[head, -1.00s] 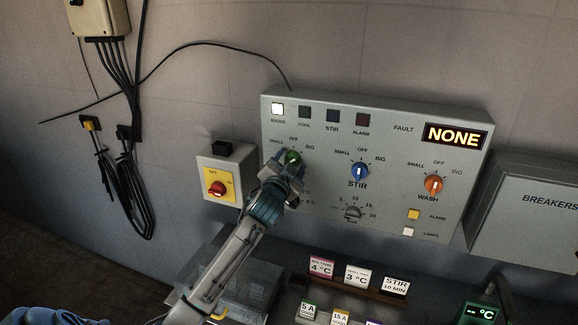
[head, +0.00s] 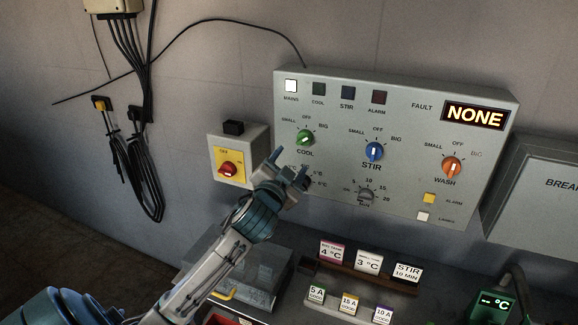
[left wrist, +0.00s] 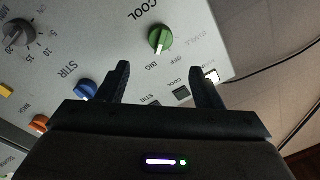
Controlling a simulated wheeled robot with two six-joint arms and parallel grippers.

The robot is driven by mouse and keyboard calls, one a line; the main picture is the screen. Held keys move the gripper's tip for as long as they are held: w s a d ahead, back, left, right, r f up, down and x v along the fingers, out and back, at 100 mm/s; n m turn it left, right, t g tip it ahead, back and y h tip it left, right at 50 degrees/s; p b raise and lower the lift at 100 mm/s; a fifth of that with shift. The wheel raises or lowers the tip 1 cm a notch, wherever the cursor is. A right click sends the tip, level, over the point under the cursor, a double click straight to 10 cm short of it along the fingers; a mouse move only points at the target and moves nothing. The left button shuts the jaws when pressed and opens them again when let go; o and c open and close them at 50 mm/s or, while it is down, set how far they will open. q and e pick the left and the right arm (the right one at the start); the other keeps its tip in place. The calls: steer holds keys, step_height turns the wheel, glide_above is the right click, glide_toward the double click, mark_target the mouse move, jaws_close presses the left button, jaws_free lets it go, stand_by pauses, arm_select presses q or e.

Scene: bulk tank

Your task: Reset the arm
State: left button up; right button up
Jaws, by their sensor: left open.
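My left gripper (head: 290,169) is open and empty in front of the grey control panel (head: 440,203), just below the green COOL knob (head: 305,138). The knob is fully visible in the head view, and it also shows in the left wrist view (left wrist: 160,39) beyond and between the open fingers (left wrist: 160,84), apart from them. The blue STIR knob (head: 374,151) and orange WASH knob (head: 452,167) are to the right. The dial below COOL is partly hidden by the gripper. My right gripper is not in view.
A red rotary switch (head: 229,170) on a yellow plate is left of the panel. Label cards (head: 368,262) stand on a rack below. A breaker box (head: 540,200) is at right. Black cables (head: 140,170) hang at left. The display (head: 474,115) reads NONE.

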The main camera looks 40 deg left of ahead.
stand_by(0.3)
arm_select(q)
steer(key=s+d+f+n+g+h, duration=0.1)
steer(key=s+d+f+g, duration=0.15)
steer(key=s+f, duration=0.5)
steer(key=s+d+f+n+g+h, duration=0.15)
steer(key=s+f+g, duration=0.25)
steer(key=f, duration=0.7)
steer(key=s+d+f+g+h, duration=0.1)
steer(key=s+d+f+g, duration=0.25)
steer(key=s, duration=0.35)
steer(key=s+d+f+g, duration=0.2)
steer(key=s+f, duration=0.2)
steer(key=s, duration=0.3)
steer(key=s+d+f+g+h, duration=0.1)
steer(key=s+d+f+g, duration=0.2)
steer(key=s, duration=0.4)
steer(key=w+a+f+n, duration=0.1)
steer(key=a+f, duration=0.2)
steer(key=f, duration=2.7)
steer(key=s+a+f+g, duration=0.1)
steer(key=s+f, duration=1.8)
steer(key=f, duration=0.1)
steer(key=shift+a+f+g, duration=0.25)
steer(key=shift+f+g, duration=0.05)
steer(key=shift+f, duration=0.05)
